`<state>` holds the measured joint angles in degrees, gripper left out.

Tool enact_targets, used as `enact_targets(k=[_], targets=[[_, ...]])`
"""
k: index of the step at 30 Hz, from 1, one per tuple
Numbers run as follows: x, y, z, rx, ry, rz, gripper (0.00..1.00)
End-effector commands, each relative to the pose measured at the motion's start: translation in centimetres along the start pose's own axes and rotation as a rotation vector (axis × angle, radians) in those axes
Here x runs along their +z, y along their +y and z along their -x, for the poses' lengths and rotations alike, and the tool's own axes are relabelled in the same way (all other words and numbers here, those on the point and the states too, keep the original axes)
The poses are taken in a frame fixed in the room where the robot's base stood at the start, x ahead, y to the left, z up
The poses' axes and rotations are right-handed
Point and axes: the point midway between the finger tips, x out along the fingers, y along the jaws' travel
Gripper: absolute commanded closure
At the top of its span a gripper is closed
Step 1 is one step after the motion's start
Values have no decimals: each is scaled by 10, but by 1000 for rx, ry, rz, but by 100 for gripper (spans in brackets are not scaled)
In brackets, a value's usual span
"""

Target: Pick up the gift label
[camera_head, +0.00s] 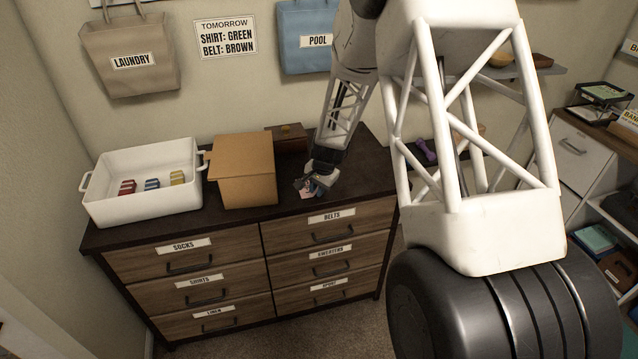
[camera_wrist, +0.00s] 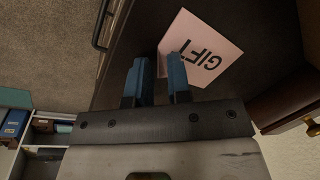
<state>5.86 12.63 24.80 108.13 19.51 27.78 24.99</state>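The gift label is a pale pink square card with "GIFT" in dark letters. It lies on the dark dresser top in the wrist view (camera_wrist: 214,50) and shows small beside my gripper in the head view (camera_head: 307,195). My gripper (camera_wrist: 158,64) has two blue fingers with a clear gap between them. The right finger overlaps the card's near left part in the wrist view, and a corner of the card shows in the gap. I cannot tell whether the finger touches the card. In the head view my gripper (camera_head: 318,184) is low over the dresser top, partly hiding the card.
The dresser (camera_head: 250,222) has labelled drawers. A cardboard box (camera_head: 245,170) stands left of my gripper, with a white tub (camera_head: 110,203) of small colored items beyond it. A dark wooden box (camera_head: 290,139) stands behind. The dresser's front edge is close to the label.

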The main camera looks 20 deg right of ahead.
Motion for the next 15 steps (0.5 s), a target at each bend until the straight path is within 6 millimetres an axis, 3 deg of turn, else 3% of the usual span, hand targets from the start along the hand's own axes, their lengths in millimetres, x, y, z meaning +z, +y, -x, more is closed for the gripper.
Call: enact_targets(k=[11, 15], targets=[[0, 0, -4, -1, 1, 0, 82], [0, 0, -4, -1, 1, 0, 100]])
